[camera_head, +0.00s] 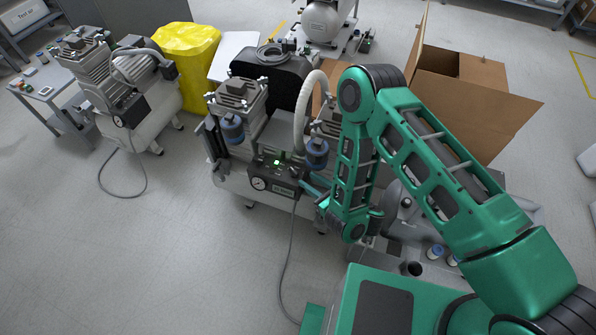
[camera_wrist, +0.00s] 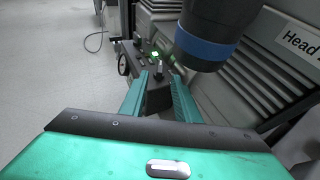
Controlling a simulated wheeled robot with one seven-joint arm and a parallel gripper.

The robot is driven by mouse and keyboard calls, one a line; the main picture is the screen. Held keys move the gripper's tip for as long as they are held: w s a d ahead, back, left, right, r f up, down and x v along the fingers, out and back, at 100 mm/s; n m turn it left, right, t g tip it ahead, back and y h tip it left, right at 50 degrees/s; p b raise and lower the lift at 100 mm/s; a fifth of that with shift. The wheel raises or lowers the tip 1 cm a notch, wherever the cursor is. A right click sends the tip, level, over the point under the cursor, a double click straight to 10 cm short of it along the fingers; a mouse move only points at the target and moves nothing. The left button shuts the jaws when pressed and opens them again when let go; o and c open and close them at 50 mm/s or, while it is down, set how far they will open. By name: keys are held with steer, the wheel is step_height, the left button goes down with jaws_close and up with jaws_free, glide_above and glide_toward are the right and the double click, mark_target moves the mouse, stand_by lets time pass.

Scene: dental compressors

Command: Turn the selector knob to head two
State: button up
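The control panel (camera_head: 273,178) is a dark box on the front of the middle compressor, with a lit green display (camera_head: 277,163) and a round gauge (camera_head: 258,183). In the wrist view the green display (camera_wrist: 155,54) and gauge (camera_wrist: 122,65) show beyond my fingertips. A small dark upright piece, perhaps the selector knob (camera_wrist: 159,70), shows between the fingertips; its pointing direction is too small to read. My gripper (camera_wrist: 160,77) is open, its two teal fingers apart. In the head view my gripper (camera_head: 312,184) is at the panel's right side, partly hidden by my arm. Contact cannot be told.
A dark cylinder with a blue band (camera_wrist: 205,48) hangs close above my right finger. A ribbed side with a "Head" label (camera_wrist: 302,42) stands right. A cable (camera_head: 288,250) hangs from the panel to the floor. An open cardboard box (camera_head: 462,100) stands behind my arm.

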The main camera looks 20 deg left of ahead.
mark_target(295, 171)
steer(key=shift+x, duration=2.8)
steer(key=shift+w+a+f, duration=0.45)
steer(key=shift+w, duration=0.05)
steer(key=shift+w+a, duration=0.25)
steer(key=shift+a, duration=0.3)
jaws_close()
